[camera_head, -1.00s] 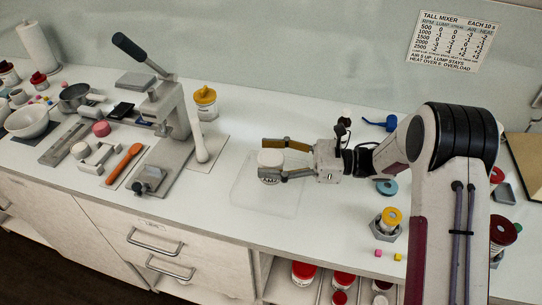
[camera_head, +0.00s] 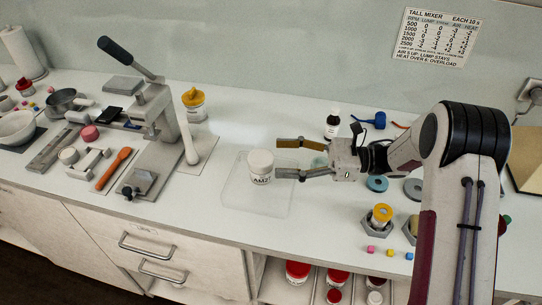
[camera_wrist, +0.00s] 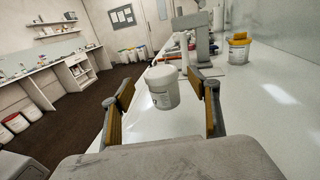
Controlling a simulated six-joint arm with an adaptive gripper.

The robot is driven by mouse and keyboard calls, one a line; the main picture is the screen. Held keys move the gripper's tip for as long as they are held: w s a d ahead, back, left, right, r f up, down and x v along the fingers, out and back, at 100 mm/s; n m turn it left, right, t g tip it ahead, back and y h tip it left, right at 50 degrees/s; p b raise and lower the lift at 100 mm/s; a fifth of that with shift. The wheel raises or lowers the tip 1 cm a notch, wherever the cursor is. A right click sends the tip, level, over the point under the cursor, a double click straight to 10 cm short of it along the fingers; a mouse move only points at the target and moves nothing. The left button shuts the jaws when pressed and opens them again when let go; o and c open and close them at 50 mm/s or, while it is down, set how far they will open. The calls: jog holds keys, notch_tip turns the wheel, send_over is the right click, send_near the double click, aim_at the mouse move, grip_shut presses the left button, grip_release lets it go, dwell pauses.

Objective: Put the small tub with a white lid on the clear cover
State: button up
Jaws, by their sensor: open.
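The small tub with a white lid (camera_head: 261,166) stands upright on the clear cover (camera_head: 237,197), a flat transparent sheet on the counter. Dark lettering shows on the tub's side. My gripper (camera_head: 276,159) is open, with its two fingers just to the right of the tub. The fingers look clear of it. In the wrist view the tub (camera_wrist: 162,87) stands ahead of the open fingers (camera_wrist: 165,105), roughly centred between them.
A grey lever press (camera_head: 155,120) stands to the left, with a white pestle-like piece (camera_head: 189,145) beside it. A yellow-lidded tub (camera_head: 194,104) stands behind. A dark bottle (camera_head: 332,125) and a yellow-topped jar (camera_head: 381,216) stand to the right.

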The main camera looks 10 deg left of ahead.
jog(key=shift+w+d, duration=0.2)
jog(key=shift+d, duration=0.75)
jog(key=shift+w+d, duration=0.2)
jog(key=shift+d, duration=0.8)
jog(key=shift+w+d, duration=0.2)
jog(key=shift+d, duration=0.75)
